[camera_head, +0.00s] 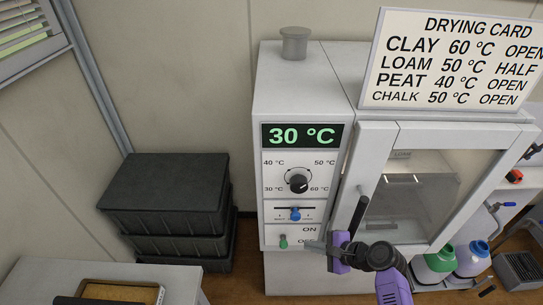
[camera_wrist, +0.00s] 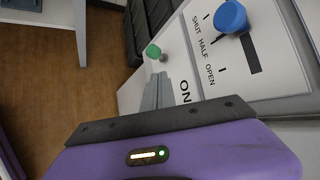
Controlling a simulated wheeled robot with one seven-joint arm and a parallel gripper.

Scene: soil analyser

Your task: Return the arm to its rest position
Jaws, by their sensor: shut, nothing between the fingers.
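My gripper (camera_head: 311,245) is in front of the lower front panel of the soil analyser (camera_head: 272,218), with its fingers pointing left. The fingers are shut and hold nothing; they also show in the wrist view (camera_wrist: 155,94). Their tips are close to the green-tipped switch (camera_head: 283,241), which also shows in the wrist view (camera_wrist: 153,50). I cannot tell whether they touch it. The fingers partly cover the OFF label. The display (camera_head: 303,136) reads 30 °C. Below it are a black dial (camera_head: 298,184) and a blue slider knob (camera_head: 295,214), near the middle of its slot.
A glass-fronted door (camera_head: 391,145) with a dark handle (camera_head: 359,214) is just right of my gripper. A drying card (camera_head: 455,60) stands on top. Black crates (camera_head: 165,190) are stacked at left. A white table (camera_head: 185,283) is at lower left. Bottles (camera_head: 472,260) stand at right.

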